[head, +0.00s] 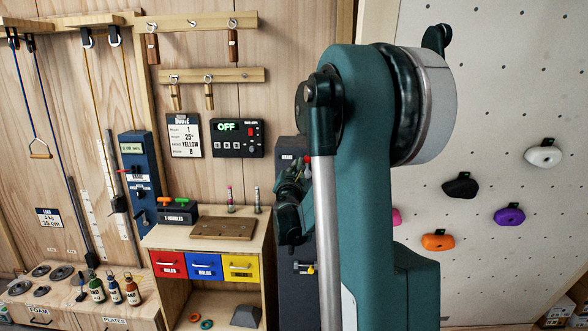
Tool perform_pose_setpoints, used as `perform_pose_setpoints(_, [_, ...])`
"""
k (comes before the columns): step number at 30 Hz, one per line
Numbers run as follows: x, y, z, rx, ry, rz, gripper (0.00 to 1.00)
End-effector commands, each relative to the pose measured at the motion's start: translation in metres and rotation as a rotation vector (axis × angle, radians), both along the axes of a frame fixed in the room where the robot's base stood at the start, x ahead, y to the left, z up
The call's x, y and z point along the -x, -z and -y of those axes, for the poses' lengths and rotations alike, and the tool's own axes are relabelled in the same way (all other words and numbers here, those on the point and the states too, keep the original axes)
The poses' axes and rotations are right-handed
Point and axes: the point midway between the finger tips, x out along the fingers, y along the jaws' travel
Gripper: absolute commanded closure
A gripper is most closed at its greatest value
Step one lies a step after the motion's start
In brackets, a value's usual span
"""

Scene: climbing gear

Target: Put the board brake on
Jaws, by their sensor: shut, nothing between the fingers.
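A tall dark panel (284,150) with a small label that seems to read BRAKE stands right of the wooden cabinet, largely hidden behind my arm. Low on it is a small lever or fitting with a yellow part (306,268); I cannot tell its position. My gripper (290,196) is in front of this panel, seen small and dark beside my arm. It looks shut and holds nothing visible. I cannot tell whether it touches the panel. A grey climbing board (490,100) with coloured holds rises on the right.
A blue control post (140,175) with a red lever stands left. A black display box (237,138) reads OFF. The cabinet (212,238) has red, blue and yellow drawers and a brown board on top. Bottles (115,290) and plates stand at the lower left.

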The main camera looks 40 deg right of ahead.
Motion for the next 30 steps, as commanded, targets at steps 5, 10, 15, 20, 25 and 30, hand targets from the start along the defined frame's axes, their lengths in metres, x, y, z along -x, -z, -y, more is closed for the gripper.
perform_pose_setpoints(5, [0.001, -0.001, 0.001, 0.0, 0.0, 0.0, 1.0])
perform_pose_setpoints(10, [0.001, -0.001, 0.001, 0.0, 0.0, 0.0, 1.0])
perform_pose_setpoints(15, [0.001, -0.001, 0.001, 0.0, 0.0, 0.0, 1.0])
perform_pose_setpoints(20, [0.0, 0.0, -0.001, 0.0, 0.0, 0.0, 1.0])
perform_pose_setpoints(25, [-0.005, 0.005, -0.007, 0.0, -0.001, 0.001, 1.0])
perform_pose_setpoints(30, [-0.015, 0.014, -0.019, 0.0, -0.002, 0.001, 1.0])
